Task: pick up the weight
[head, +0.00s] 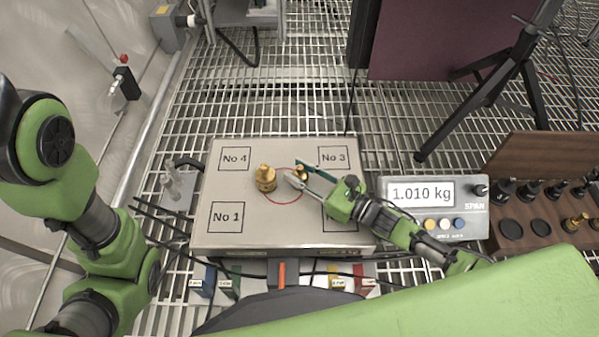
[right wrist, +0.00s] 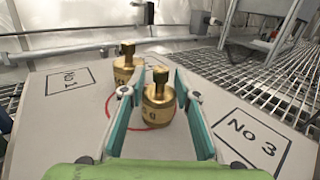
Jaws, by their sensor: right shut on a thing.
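A brass weight (head: 301,172) with a knob on top is between the teal fingers of my right gripper (head: 304,173), over the steel platform (head: 285,232). In the right wrist view the held weight (right wrist: 159,108) stands upright between the two fingers. I cannot tell whether its base touches the platform. A second brass weight (head: 265,180) stands just left of it, inside or on the edge of the red circle; it also shows in the right wrist view (right wrist: 127,72), behind the held one. My left gripper is out of view.
The scale display (head: 420,193) reads 1.010 kg, right of the platform. A wooden rack (head: 540,160) with black knobbed pieces and brass weights is at the far right. A tripod (head: 490,85) stands behind. The platform's left half has bare room.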

